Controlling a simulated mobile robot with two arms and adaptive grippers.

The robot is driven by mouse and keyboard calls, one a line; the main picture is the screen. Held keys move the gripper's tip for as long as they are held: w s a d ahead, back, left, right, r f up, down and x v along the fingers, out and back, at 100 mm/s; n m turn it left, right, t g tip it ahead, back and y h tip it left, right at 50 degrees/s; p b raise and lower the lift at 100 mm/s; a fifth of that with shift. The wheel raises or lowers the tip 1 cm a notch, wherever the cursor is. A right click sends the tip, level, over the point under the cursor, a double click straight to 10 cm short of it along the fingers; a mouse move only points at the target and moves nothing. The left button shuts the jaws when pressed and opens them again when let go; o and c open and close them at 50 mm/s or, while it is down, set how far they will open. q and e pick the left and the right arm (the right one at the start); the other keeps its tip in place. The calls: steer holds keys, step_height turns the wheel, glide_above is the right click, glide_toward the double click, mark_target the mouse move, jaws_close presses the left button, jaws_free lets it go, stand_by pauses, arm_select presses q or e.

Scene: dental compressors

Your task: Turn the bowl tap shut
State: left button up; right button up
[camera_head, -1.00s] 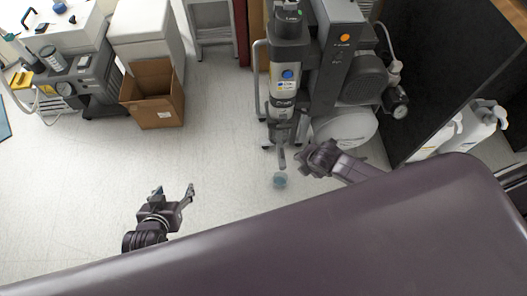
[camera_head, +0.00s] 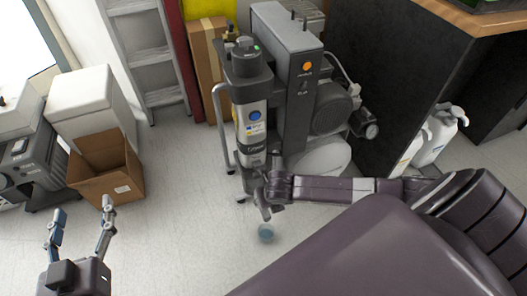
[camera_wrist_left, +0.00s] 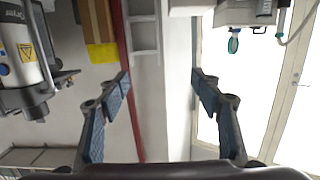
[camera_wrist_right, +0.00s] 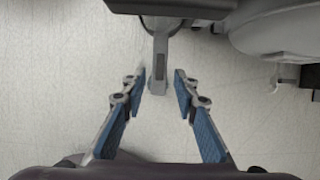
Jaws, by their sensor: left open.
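The compressor's upright filter unit (camera_head: 252,120) has a silver cylinder with a blue round badge. Its lower end is partly hidden behind my right gripper (camera_head: 266,194) in the head view. In the right wrist view a grey lever-like piece (camera_wrist_right: 160,65), which looks like the bowl tap, hangs down just beyond and between the fingertips. My right gripper (camera_wrist_right: 159,80) is open there, with a gap on both sides and no clear contact. My left gripper (camera_head: 83,210) is open and empty over the floor at the left, far from the compressor; its spread fingers fill the left wrist view (camera_wrist_left: 160,85).
An open cardboard box (camera_head: 108,180) is at the left. The floor between is clear.

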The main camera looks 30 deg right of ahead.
steer(key=b+x, duration=0.2)
steer(key=x, duration=0.2)
steer(key=shift+f, duration=0.1)
steer(key=shift+w+f, duration=0.1)
arm_select(q)
step_height(320, 180, up, 11)
steer(key=d+t+h, duration=0.1)
steer(key=t+h, duration=0.1)
steer(key=t, duration=0.3)
steer(key=shift+s+d+r+t, duration=0.2)
steer(key=shift+s+t, duration=0.1)
steer(key=shift+s, duration=0.15)
arm_select(e)
steer(key=shift+c, duration=0.3)
jaws_close()
